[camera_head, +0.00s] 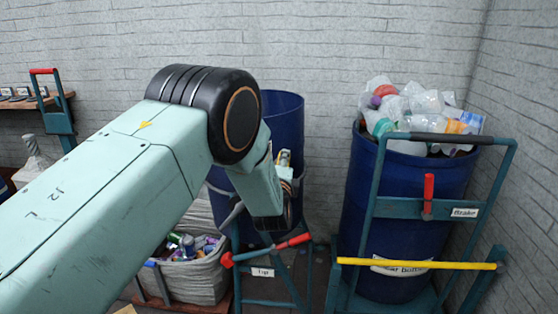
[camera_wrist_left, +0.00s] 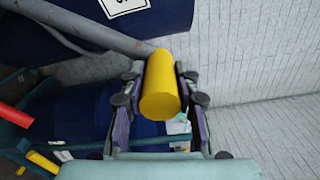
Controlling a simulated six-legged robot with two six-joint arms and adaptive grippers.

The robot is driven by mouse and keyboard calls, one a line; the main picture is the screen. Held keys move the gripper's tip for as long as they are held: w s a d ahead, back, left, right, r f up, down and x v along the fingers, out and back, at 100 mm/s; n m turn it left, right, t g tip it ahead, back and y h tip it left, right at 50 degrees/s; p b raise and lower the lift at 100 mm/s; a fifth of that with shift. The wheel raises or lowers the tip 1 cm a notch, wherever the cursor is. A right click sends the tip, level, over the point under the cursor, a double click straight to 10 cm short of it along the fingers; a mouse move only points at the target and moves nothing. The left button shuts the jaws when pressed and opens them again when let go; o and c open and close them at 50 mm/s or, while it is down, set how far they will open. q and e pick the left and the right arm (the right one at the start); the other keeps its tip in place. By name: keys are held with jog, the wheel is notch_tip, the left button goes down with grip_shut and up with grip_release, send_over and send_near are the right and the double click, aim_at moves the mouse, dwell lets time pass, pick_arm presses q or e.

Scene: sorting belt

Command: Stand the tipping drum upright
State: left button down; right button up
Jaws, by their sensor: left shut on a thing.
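The middle blue drum (camera_head: 284,115) stands behind a teal frame with a small "Tip" label (camera_head: 262,272). My left arm covers much of it, so I cannot tell how far it tilts. My left gripper (camera_head: 268,215) is in front of the drum, its fingertips hidden in the head view. In the left wrist view, my left gripper (camera_wrist_left: 157,100) is shut on a yellow grip (camera_wrist_left: 160,85) at the end of a grey bar (camera_wrist_left: 90,28). Dark blue drum surface (camera_wrist_left: 85,118) lies behind and below the fingers. My right gripper is not in view.
A blue drum full of plastic bottles (camera_head: 385,225) stands at right behind a teal frame with a yellow bar (camera_head: 415,263) and "Brake" label (camera_head: 464,212). A sack of cans (camera_head: 190,280) is at lower left. A red-ended lever (camera_head: 268,250) crosses below my gripper.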

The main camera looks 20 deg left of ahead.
pick_arm(q)
jog(key=shift+d+f+m, duration=0.3)
jog(key=shift+d+f, duration=0.1)
jog(key=shift+d, duration=0.05)
jog(key=shift+d+f, duration=0.1)
jog(key=c, duration=1)
grip_release()
jog(key=shift+w, duration=0.1)
jog(key=v, duration=1.2)
